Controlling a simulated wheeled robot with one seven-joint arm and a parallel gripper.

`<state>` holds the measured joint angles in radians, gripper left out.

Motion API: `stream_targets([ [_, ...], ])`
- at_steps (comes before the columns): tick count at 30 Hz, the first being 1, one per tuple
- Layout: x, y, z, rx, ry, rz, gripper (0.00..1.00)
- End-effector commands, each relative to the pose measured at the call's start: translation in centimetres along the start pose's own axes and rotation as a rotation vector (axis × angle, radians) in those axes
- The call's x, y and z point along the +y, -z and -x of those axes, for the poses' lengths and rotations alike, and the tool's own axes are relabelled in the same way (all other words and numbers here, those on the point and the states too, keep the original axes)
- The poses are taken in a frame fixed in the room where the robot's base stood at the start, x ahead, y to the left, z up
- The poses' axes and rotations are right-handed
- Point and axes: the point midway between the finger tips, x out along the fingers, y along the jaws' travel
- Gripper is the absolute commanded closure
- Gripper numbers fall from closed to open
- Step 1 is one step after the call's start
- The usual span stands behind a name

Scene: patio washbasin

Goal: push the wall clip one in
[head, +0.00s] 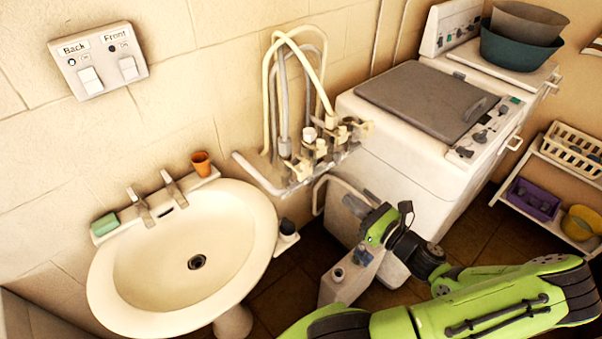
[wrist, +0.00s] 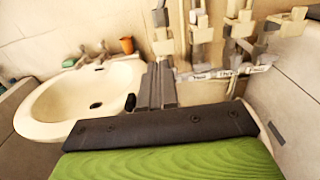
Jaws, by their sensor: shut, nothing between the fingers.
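Pale clips with pipes (head: 315,145) stand in a row on a wall bracket between the washbasin and the washing machine. They also show in the wrist view, as several upright clips (wrist: 237,30) above small white labels (wrist: 225,73). The labels are too small to read surely, so I cannot tell which clip is number one. My gripper (head: 350,203) is below and to the right of the bracket in the head view. In the wrist view my gripper (wrist: 158,68) is shut and empty, pointing toward the left end of the clip row. Contact with a clip is not visible.
The washbasin (head: 125,285) is left, with an orange cup (head: 201,163) and green soap (head: 105,224) on its rim. The white washing machine (head: 385,140) stands close on the right. A switch panel (head: 105,68) is on the wall. A pale container (head: 350,278) stands beneath my gripper.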

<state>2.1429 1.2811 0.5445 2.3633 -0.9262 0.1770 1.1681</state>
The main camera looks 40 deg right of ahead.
Motion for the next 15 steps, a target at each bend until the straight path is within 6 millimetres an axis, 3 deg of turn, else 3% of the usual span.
stream_targets([
  [10, -0.1, 0.0, -0.1, -0.005, 0.004, -0.004, 1.0],
  [15, 0.1, -0.1, -2.6, -0.007, -0.001, -0.004, 1.0],
])
